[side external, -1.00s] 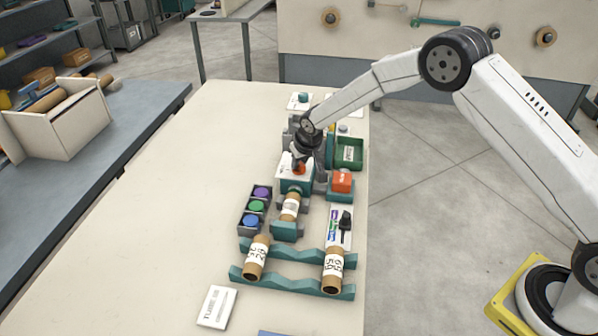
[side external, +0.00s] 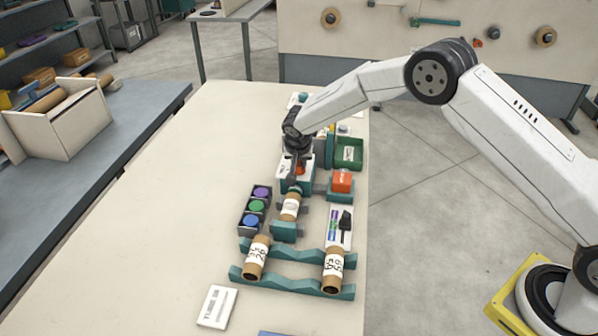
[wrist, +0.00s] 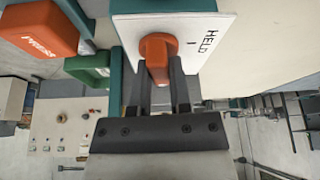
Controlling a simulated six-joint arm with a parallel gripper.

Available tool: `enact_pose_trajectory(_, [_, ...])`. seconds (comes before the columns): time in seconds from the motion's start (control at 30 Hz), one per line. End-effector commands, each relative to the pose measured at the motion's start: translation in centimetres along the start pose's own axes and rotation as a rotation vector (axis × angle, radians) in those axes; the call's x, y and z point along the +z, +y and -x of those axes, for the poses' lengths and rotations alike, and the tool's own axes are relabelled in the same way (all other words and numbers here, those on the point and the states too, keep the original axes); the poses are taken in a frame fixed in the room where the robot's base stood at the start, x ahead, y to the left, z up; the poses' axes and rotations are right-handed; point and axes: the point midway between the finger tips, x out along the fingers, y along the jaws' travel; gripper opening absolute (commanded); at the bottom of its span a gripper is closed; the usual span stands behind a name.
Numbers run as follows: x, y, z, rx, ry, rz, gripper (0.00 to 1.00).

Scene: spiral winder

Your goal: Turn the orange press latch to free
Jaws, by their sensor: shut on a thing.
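The orange press latch (wrist: 157,55) stands on a white plate marked HELD (wrist: 206,40) in the wrist view. My gripper (wrist: 158,75) has one finger on each side of the latch and is shut on it. In the side view the latch (side external: 299,169) shows as a small orange patch under my gripper (side external: 298,163), on top of the teal press unit (side external: 283,183). The HELD word and a short tick mark are to the right of the latch in the wrist view. The fingers hide part of the latch.
A red-orange PRESS block (side external: 342,181) sits right of the latch, with a green tray (side external: 349,166) behind it. A cardboard tube (side external: 290,207) lies in front of the press. Two labelled tubes rest on a teal rack (side external: 295,286). The table's left side is clear.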

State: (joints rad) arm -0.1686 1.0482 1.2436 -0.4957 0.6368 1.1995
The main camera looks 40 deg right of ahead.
Motion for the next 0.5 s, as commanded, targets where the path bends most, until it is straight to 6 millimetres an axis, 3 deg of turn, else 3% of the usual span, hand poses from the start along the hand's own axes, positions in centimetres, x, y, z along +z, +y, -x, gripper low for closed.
enact_pose_trajectory(0.5, [-0.05, -0.1, 0.07, 0.053, 0.0, -0.132, 0.0])
